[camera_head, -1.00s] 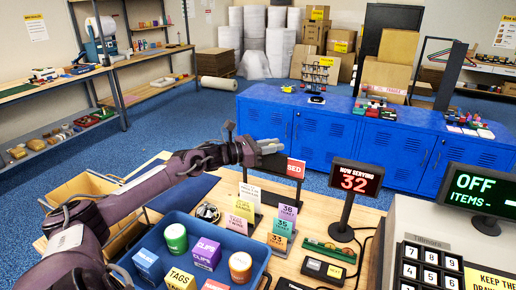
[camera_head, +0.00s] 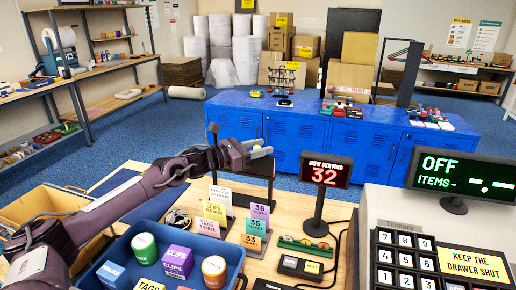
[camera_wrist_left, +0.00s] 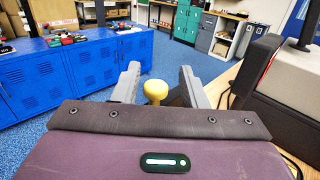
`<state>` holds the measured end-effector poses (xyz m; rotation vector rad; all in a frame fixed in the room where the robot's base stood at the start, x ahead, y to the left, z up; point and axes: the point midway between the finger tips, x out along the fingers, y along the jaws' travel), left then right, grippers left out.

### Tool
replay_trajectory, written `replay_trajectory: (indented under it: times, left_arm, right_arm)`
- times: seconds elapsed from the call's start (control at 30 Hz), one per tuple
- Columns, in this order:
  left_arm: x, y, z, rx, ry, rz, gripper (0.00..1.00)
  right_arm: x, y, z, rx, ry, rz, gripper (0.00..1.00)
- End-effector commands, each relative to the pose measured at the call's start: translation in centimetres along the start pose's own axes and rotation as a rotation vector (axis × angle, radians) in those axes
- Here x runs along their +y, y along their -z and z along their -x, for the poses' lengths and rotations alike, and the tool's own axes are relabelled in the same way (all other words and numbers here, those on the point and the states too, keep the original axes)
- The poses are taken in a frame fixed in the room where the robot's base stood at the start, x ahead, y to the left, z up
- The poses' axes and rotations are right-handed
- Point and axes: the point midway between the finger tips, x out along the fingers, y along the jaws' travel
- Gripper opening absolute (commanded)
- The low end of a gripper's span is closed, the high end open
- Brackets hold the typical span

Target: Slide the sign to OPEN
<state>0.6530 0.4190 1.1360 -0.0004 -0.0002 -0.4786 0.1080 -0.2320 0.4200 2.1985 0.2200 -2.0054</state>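The sign (camera_head: 260,169) stands on the wooden counter behind the ticket cards. In the head view I see a dark panel on a post, partly covered by my left gripper (camera_head: 262,151); no lettering on it is readable. In the left wrist view a round yellow knob (camera_wrist_left: 155,90) shows between the two fingers of my left gripper (camera_wrist_left: 157,85). The fingers are apart, with gaps on both sides of the knob. I cannot tell whether either finger touches it. My right gripper is not in view.
A now-serving display (camera_head: 325,173) stands just right of the sign. Ticket cards (camera_head: 258,222) stand in front. A blue tray (camera_head: 232,254) of cans and boxes is nearer, and a register (camera_head: 400,215) is at the right. Blue lockers (camera_head: 290,133) stand beyond.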

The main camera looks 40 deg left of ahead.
Motion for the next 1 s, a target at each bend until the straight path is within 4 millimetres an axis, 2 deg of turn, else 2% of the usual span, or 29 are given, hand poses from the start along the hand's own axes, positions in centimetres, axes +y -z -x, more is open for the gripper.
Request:
replay_trajectory:
  times: [0.17, 0.5, 0.8, 1.0]
  left_arm:
    - [0.1, 0.2, 0.6, 0.002, -0.003, -0.001, 0.39]
    - [0.2, 0.4, 3.5, 0.006, -0.006, 0.0, 0.39]
    - [-0.1, 0.3, 5.2, 0.007, 0.002, -0.001, 0.39]
    - [-0.1, 0.0, 6.3, 0.004, 0.001, 0.005, 0.39]
  right_arm:
    - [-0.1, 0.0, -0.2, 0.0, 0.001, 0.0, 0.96]
    - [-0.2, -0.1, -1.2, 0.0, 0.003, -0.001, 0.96]
    - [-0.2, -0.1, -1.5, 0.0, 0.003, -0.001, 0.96]
    - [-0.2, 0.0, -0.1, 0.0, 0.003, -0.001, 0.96]
